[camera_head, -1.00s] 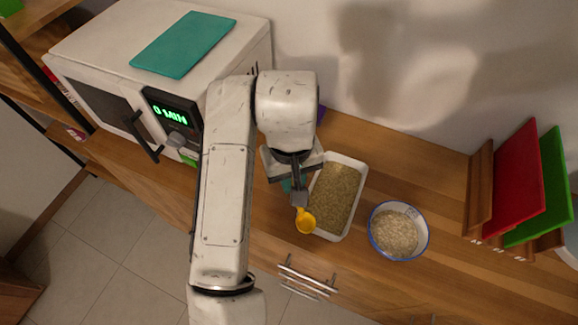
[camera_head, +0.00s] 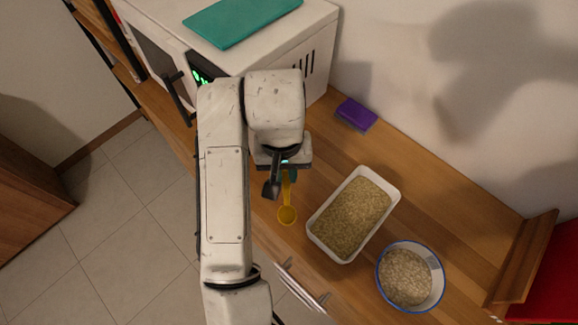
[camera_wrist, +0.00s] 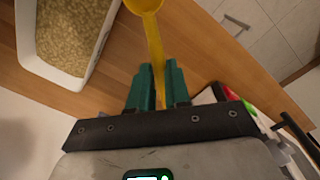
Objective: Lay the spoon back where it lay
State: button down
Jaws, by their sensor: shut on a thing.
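The yellow spoon (camera_head: 287,213) hangs from my gripper (camera_head: 288,176) over the wooden counter, just left of the white tray (camera_head: 319,246) of grain. In the wrist view the spoon (camera_wrist: 154,45) has its handle between the two green fingers of my gripper (camera_wrist: 158,85), with its bowl pointing away from them. My gripper is shut on the handle. Part of the handle is hidden by the gripper in the head view. I cannot tell how high the spoon is above the counter.
A white bowl with a blue rim (camera_head: 437,262) holds grain, right of the tray. A purple sponge (camera_head: 356,114) lies near the wall. A white microwave (camera_head: 300,58) stands behind at left with a teal board (camera_head: 240,22) on top. Bare counter (camera_head: 325,155) lies between sponge and tray.

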jog(key=w+f, duration=0.6)
jog(key=shift+w+a+f, duration=0.1)
jog(key=shift+w+f, duration=0.2)
jog(key=shift+f, duration=1.6)
jog(key=shift+f, duration=0.15)
jog(key=c, duration=1.1)
grip_release()
jog(key=r, duration=1.2)
jog(key=shift+a+r+b, duration=0.2)
jog(key=shift+b, duration=0.1)
